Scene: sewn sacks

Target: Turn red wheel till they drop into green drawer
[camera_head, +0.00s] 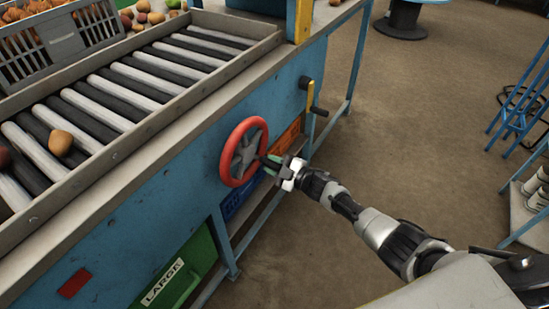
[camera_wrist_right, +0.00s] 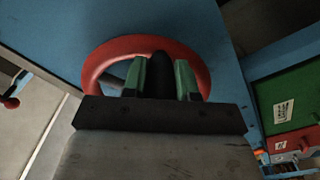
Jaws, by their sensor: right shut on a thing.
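The red wheel (camera_head: 226,157) stands on the side of the blue machine, with a grey spoked hub. My right gripper (camera_head: 272,162) is at the wheel's right side, shut on its dark handle. In the right wrist view the handle (camera_wrist_right: 156,78) sits between the green finger pads of the right gripper (camera_wrist_right: 160,82), with the red wheel (camera_wrist_right: 100,58) behind. The green drawer (camera_head: 184,270), labelled LARGE, is low on the machine, left of and below the wheel; it also shows in the right wrist view (camera_wrist_right: 290,88). My left gripper is not in view.
Black and white rollers (camera_head: 125,88) run along the machine's top, with a potato-like lump (camera_head: 60,142) on them. A grey crate (camera_head: 60,50) of brown produce stands at the back left. Blue (camera_head: 236,200) and orange (camera_head: 287,138) drawers are beside the green one.

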